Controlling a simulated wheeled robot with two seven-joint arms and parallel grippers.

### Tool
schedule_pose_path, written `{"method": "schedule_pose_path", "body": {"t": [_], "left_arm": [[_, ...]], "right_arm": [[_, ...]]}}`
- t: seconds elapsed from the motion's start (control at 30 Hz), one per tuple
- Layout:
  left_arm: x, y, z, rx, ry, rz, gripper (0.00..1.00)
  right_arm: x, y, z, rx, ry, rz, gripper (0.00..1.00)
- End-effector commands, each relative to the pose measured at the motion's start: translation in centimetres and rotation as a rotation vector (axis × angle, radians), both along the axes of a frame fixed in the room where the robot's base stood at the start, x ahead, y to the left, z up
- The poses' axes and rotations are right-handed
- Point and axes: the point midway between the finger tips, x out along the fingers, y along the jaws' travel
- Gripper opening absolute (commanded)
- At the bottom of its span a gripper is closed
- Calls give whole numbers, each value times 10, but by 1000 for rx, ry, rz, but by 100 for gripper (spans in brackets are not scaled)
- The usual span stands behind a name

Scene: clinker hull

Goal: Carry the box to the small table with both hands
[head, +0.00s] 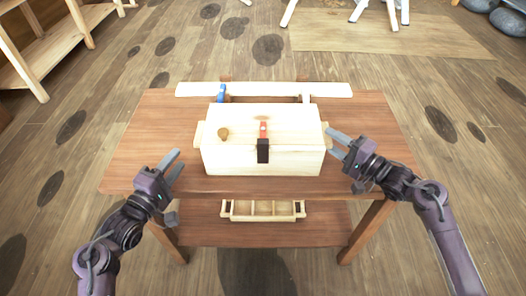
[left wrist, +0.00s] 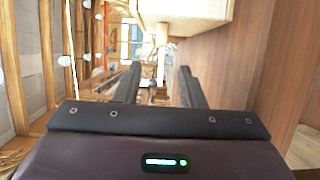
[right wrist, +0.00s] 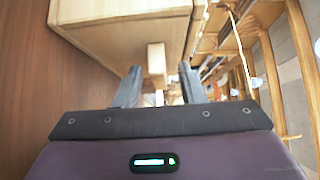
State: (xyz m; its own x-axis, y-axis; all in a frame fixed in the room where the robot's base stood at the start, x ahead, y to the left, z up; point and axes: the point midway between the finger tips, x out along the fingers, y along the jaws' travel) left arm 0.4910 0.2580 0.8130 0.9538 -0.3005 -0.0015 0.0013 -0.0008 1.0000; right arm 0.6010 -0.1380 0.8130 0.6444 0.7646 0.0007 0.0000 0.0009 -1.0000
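The box (head: 219,158) is pale wood with a lid and stands on a brown wooden table (head: 150,130). A short handle juts from each side, the left handle (head: 199,134) and one on the right. My left gripper (head: 177,163) is open and empty, left of the box and apart from it. Its wrist view shows the handle (left wrist: 161,42) ahead, beyond the fingertips. My right gripper (head: 336,145) is open close to the box's right side. In the right wrist view the handle (right wrist: 156,60) lies between its open fingertips; contact cannot be told.
A divided tray (head: 262,210) sits on the lower shelf. Shelving (head: 45,50) stands at upper left; floor around is open.

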Motion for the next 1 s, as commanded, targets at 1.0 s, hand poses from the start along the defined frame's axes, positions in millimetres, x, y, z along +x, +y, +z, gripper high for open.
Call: {"method": "schedule_pose_path", "body": {"t": [1.0], "left_arm": [[0, 0, 0, 0, 0, 0, 36]], "right_arm": [[-73, -86, 0, -1, 0, 0, 36]]}}
